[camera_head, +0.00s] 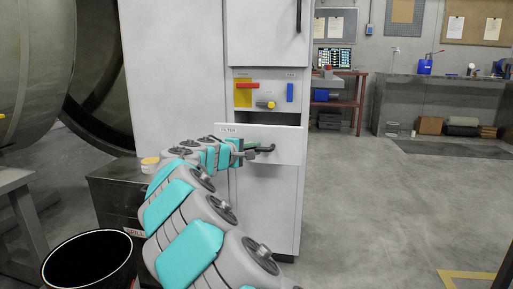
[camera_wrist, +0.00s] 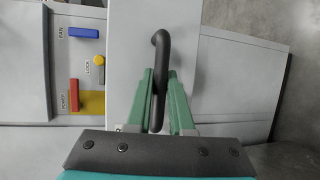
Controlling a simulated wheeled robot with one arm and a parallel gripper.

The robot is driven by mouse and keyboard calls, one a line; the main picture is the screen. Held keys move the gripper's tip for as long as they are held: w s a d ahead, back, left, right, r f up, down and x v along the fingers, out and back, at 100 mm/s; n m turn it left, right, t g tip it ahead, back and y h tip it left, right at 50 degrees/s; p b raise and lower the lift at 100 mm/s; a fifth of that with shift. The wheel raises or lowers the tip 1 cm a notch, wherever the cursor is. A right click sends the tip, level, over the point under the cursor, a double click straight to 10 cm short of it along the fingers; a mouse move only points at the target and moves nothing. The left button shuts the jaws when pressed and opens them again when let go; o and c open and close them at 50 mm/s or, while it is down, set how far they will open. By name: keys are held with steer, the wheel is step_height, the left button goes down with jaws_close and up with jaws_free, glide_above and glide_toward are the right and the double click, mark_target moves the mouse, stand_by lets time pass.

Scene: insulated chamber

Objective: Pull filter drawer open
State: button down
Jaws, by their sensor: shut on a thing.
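The filter drawer (camera_head: 285,143) is a white front with a small label in the grey-white cabinet. In the head view a dark gap shows above its front, so it stands out from the cabinet. Its dark bar handle (camera_wrist: 162,55) shows in the wrist view. My gripper (camera_wrist: 160,85) has its two green fingers on either side of the handle and is shut on it. In the head view my gripper (camera_head: 250,147) is at the drawer front, and my arm hides part of the drawer's left side.
Above the drawer is a panel with a red power handle (camera_head: 247,85), a yellow lock knob (camera_head: 265,104) and a blue fan switch (camera_head: 290,92). A black bin (camera_head: 90,262) and a dark cabinet (camera_head: 115,195) stand at the left. The floor to the right is clear.

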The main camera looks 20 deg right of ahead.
steer(key=shift+s+a+f, duration=0.1)
steer(key=shift+s+a, duration=0.5)
steer(key=shift+s, duration=0.3)
steer(key=shift+s+a, duration=0.6)
steer(key=shift+s, duration=0.25)
steer(key=c, duration=0.8)
jaws_free()
steer(key=v, duration=0.7)
steer(key=shift+s+a+p, duration=0.15)
steer(key=shift+a+p, duration=0.15)
steer(key=shift+a, duration=0.05)
steer(key=shift+d+r, duration=0.1)
steer(key=shift+r, duration=0.1)
